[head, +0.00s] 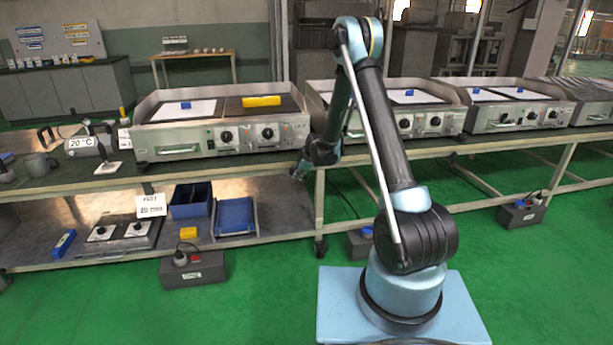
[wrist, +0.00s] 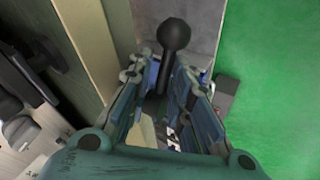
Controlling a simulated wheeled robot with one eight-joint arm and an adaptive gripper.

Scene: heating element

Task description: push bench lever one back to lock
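A black lever with a round ball knob (wrist: 173,36) stands in the middle of the wrist view. Its stem runs down between the two fingers of my gripper (wrist: 163,80). The fingers are apart on either side of the stem, and the knob shows past the fingertips. I cannot tell whether a finger touches the stem. In the head view, my gripper (head: 302,165) is low at the front edge of the long bench (head: 400,153), near a bench leg. The lever cannot be made out there, and no label on it is readable.
Grills (head: 218,135) stand along the bench top. The lower shelf (head: 262,188) holds a blue bin (head: 190,203), a blue tray (head: 236,217) and a yellow block (head: 188,232). A grey box marked ONE (head: 194,268) sits on the green floor. Open floor lies in front of the bench.

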